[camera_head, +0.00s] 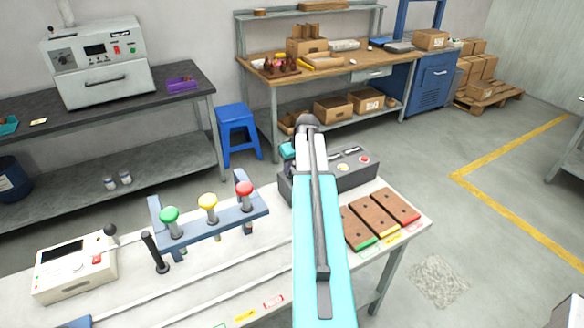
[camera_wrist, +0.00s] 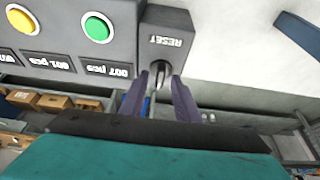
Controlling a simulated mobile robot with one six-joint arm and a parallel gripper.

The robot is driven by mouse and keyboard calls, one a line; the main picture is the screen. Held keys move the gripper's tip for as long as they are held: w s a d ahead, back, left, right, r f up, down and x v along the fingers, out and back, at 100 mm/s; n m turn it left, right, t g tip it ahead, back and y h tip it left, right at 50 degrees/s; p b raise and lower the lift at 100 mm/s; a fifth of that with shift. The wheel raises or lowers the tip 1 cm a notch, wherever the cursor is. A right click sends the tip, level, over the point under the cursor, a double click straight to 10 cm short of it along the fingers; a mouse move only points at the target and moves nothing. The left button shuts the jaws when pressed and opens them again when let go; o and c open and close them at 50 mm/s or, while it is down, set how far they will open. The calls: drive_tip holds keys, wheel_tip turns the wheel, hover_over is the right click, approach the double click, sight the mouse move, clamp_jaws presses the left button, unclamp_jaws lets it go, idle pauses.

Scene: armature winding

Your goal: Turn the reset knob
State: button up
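The reset knob (camera_wrist: 160,80) is a small silvery knob under an upside-down RESET label in the wrist view. It sits on the right end of a dark grey control box (camera_wrist: 60,18) with a yellow and a green button. My gripper (camera_wrist: 160,86) has its two purple-grey fingers apart, one on each side of the knob. Small gaps seem to show between fingers and knob; contact is hard to tell. In the head view the control box (camera_head: 345,182) stands on the white bench, and my teal arm hides the knob and gripper.
The white bench (camera_head: 215,285) also holds a rack (camera_head: 215,222) with green, yellow and red knobs, a white meter box (camera_head: 75,268), a black post (camera_head: 155,252) and several brown blocks (camera_head: 380,217). A blue stool (camera_head: 237,128) stands behind. Open floor lies to the right.

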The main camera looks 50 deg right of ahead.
drive_tip(key=shift+f, duration=0.2)
drive_tip(key=shift+c, duration=0.2)
clamp_jaws()
